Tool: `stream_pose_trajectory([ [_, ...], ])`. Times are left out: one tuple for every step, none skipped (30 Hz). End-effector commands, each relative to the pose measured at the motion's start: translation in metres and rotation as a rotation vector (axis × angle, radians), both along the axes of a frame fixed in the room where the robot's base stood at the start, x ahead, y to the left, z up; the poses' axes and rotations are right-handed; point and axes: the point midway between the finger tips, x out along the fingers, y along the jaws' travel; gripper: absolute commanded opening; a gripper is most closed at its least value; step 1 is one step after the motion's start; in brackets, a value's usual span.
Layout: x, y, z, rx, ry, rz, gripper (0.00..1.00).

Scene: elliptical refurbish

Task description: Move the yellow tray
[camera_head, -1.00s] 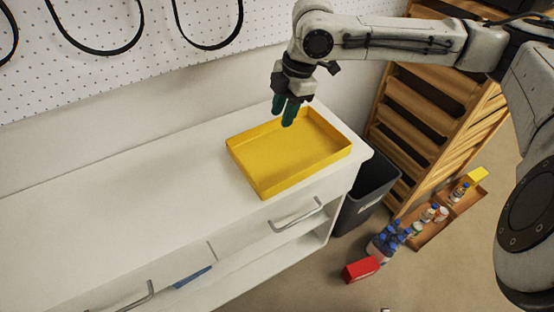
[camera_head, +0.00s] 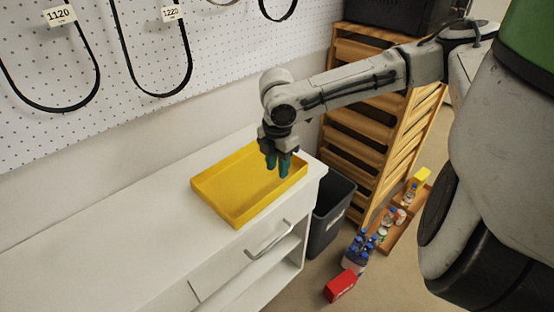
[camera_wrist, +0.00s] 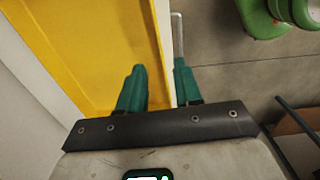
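The yellow tray (camera_head: 235,185) is a shallow, open, rectangular box that looks empty. It lies flat near the right end of the white counter. My gripper (camera_head: 278,172) points down over the tray's right part, near its front rim. Its two teal fingers are apart with nothing visible held between them. In the wrist view, the tray (camera_wrist: 95,45) fills the upper left. There my gripper (camera_wrist: 160,78) has one finger over the tray's inside and the other past its side wall. I cannot tell how far the fingers are above the rim or whether they touch it.
The white counter (camera_head: 110,240) is bare left of the tray, with a drawer handle (camera_head: 268,240) in front. A dark bin (camera_head: 330,215) stands at its right end beside a wooden rack (camera_head: 355,130). Bottles (camera_head: 358,250) and a red box (camera_head: 340,287) are on the floor.

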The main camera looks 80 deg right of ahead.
Motion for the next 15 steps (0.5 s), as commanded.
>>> stream_pose_trajectory([
  [0.0, 0.001, -0.009, 0.002, 0.001, 0.001, 0.34],
  [0.0, 0.001, -0.014, 0.002, 0.001, 0.001, 0.34],
  [0.0, 0.001, -0.021, 0.002, 0.002, 0.001, 0.34],
  [0.0, 0.001, -0.027, 0.002, 0.001, 0.001, 0.34],
  [0.0, 0.001, -0.032, 0.003, 0.001, 0.001, 0.34],
  [0.0, 0.001, -0.039, 0.002, 0.001, 0.002, 0.34],
  [0.0, 0.001, -0.044, 0.002, 0.001, 0.001, 0.34],
  [0.0, 0.001, -0.049, 0.002, 0.001, 0.001, 0.34],
  [0.0, 0.001, -0.056, 0.001, 0.0, 0.0, 0.34],
  [0.0, 0.001, -0.06, 0.001, 0.0, 0.001, 0.34],
  [0.0, 0.001, -0.064, 0.002, 0.001, 0.001, 0.34],
  [0.001, 0.001, -0.069, 0.001, 0.0, 0.001, 0.34],
  [0.001, 0.001, -0.073, 0.001, 0.0, 0.001, 0.34],
  [0.001, 0.0, -0.076, 0.0, 0.0, 0.0, 0.34],
  [0.0, 0.0, -0.079, 0.0, 0.001, 0.0, 0.34],
])
